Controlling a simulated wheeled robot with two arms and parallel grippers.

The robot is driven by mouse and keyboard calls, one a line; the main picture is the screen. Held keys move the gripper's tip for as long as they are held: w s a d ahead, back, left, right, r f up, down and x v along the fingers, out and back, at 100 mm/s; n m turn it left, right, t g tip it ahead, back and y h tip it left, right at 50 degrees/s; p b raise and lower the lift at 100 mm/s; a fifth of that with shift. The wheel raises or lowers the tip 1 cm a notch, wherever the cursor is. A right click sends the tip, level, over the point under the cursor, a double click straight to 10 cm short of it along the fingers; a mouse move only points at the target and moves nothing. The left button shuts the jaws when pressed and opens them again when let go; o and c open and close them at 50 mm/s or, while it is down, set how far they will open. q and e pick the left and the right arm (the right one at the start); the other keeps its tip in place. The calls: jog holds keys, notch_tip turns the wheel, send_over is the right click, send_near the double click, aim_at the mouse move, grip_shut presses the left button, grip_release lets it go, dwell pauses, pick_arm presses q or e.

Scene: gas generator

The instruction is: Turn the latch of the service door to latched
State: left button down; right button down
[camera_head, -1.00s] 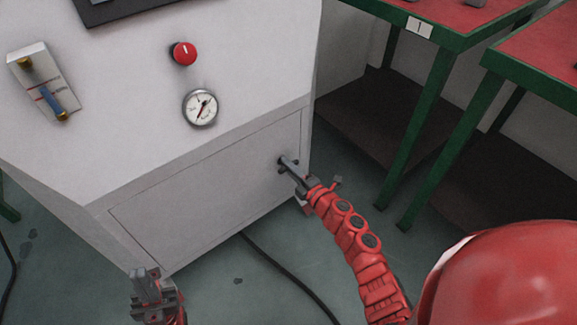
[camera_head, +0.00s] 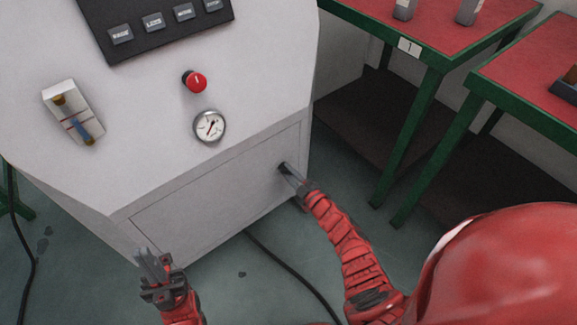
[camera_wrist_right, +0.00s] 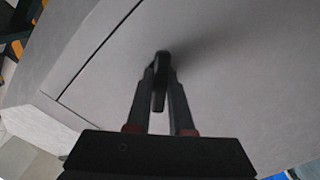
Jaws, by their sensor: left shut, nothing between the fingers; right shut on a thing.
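The service door (camera_head: 210,200) is the pale panel low on the front of the grey machine, and it looks closed. Its latch (camera_head: 282,167) is a small dark handle near the door's right edge, mostly hidden by my right gripper in the head view. My right gripper (camera_head: 286,170) is at the latch. In the right wrist view, the dark latch (camera_wrist_right: 160,85) stands between the fingertips of my right gripper (camera_wrist_right: 161,80), which are shut on it. My left gripper (camera_head: 152,262) is shut and empty, in front of the door's lower left corner.
The machine's front above the door carries a gauge (camera_head: 210,126), a red button (camera_head: 195,82), a sight glass (camera_head: 73,113) and a dark button panel (camera_head: 155,25). Green-framed tables (camera_head: 440,60) with red tops stand at the right. A black cable (camera_head: 285,266) lies on the floor.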

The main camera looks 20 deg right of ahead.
jog(key=m+p, duration=0.2)
jog(key=m, duration=0.1)
jog(key=shift+r+m, duration=0.15)
jog(key=shift+m, duration=0.25)
jog(key=shift+m+p, duration=0.3)
jog(key=shift+m, duration=2.2)
jog(key=shift+f, duration=0.2)
jog(key=c, duration=0.8)
grip_release()
jog(key=shift+s, duration=0.1)
